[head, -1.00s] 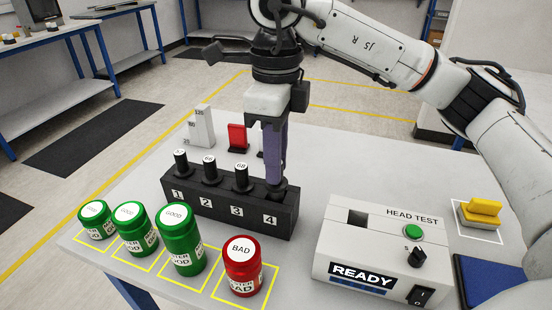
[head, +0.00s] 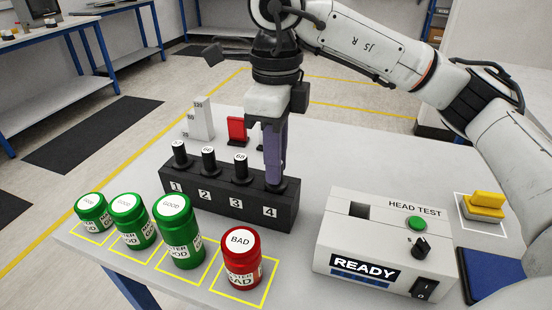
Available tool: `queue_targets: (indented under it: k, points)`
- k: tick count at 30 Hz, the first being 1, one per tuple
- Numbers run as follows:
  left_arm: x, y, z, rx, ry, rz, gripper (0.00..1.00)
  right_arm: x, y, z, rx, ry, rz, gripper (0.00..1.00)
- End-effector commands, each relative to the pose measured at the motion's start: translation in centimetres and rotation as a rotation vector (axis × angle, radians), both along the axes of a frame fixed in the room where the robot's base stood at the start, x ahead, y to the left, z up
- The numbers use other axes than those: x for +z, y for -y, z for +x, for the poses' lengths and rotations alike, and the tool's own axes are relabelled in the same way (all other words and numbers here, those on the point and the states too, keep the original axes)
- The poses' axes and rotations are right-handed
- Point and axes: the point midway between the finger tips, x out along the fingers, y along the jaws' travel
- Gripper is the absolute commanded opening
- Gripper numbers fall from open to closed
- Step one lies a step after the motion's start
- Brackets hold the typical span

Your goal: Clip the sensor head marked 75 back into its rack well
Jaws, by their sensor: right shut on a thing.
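The black rack (head: 228,204) has wells numbered 1 to 4. Black sensor heads stand upright in wells 1 (head: 180,157), 2 (head: 209,161) and 3 (head: 241,169); the latter two look marked 66 and 68, the first is hard to read. My right gripper (head: 275,180) points straight down over well 4, its fingers shut on a sensor head. Only a dark piece of that head (head: 286,186) shows at the fingertips, at the rack's top. Its number is hidden, and I cannot tell how deep it sits. My left gripper is not in view.
A head tester (head: 385,245) reading READY stands right of the rack. Several green GOOD jars (head: 179,232) and a red BAD jar (head: 241,258) stand in front. A stepped grey block (head: 201,119) and a red piece (head: 237,130) are behind; a yellow block (head: 486,203) is at right.

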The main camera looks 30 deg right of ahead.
Motion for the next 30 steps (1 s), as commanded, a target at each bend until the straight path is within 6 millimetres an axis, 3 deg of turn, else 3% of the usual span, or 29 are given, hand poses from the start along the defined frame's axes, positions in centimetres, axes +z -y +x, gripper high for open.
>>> queue_targets:
  k: [23, 24, 27, 30]
  points:
    - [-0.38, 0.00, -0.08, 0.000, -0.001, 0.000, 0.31, -0.43, 0.01, -0.01, 0.000, 0.000, 0.000, 0.00]
    - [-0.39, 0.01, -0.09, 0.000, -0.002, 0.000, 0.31, -0.43, 0.01, -0.01, 0.000, 0.000, 0.000, 0.19]
    - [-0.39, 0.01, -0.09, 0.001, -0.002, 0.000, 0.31, -0.43, 0.01, -0.01, 0.000, 0.000, 0.000, 0.36]
    - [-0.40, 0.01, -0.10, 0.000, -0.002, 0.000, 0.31, -0.43, 0.01, -0.01, 0.000, 0.000, 0.000, 0.39]
